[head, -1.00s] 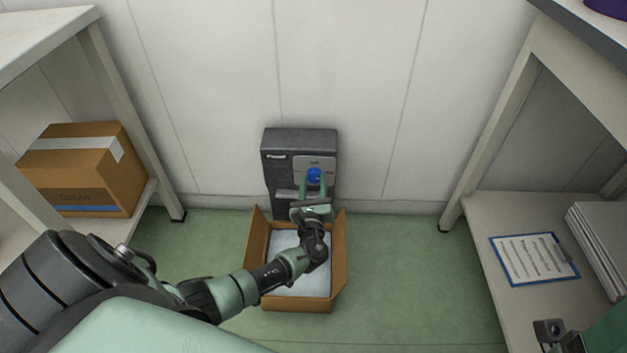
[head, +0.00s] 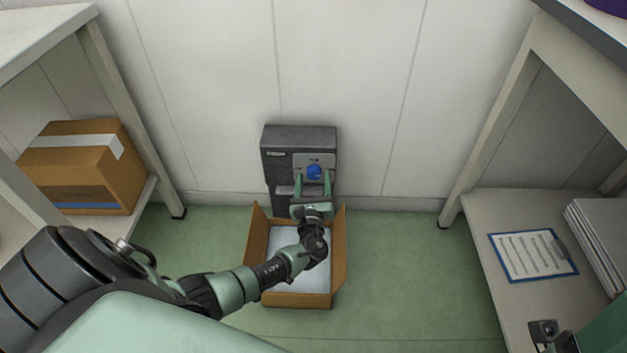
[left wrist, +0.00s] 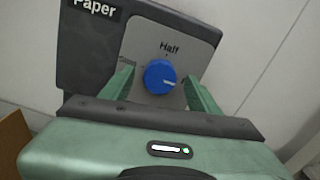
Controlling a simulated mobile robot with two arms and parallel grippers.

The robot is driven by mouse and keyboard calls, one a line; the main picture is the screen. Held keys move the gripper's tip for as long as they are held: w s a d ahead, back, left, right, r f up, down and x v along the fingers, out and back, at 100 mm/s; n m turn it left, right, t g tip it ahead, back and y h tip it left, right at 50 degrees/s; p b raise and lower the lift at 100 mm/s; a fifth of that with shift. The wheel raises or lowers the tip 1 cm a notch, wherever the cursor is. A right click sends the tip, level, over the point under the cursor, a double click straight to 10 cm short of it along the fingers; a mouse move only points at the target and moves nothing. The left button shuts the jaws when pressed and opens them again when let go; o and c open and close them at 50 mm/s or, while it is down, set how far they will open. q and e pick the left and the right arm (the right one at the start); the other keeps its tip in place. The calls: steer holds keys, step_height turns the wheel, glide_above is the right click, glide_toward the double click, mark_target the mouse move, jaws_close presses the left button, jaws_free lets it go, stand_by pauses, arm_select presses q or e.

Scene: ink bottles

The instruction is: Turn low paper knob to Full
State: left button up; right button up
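The blue knob (head: 314,172) sits on a grey plate on the front of the dark paper unit (head: 283,133) against the wall. In the left wrist view the knob (left wrist: 159,76) has a white pointer mark directed to the right, away from the "Half" label (left wrist: 170,47) above it. Other labels on the plate are hidden or too faint to read. My left gripper (head: 313,177) is open, with one green finger on each side of the knob. A gap shows between the fingers and the knob. My right gripper's fingers are out of view.
An open cardboard box (head: 339,262) with pale contents stands on the floor below my left gripper. A shelf with a closed carton (head: 80,170) is at the left. At the right, a low shelf holds a clipboard (head: 533,256) and a stack of boards (head: 598,240).

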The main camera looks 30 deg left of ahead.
arm_select(q)
steer(key=shift+s+d, duration=0.15)
steer(key=shift+s, duration=0.1)
steer(key=p+v, duration=0.2)
steer(key=v, duration=0.5)
steer(key=shift+p, duration=0.3)
steer(key=shift+d, duration=0.15)
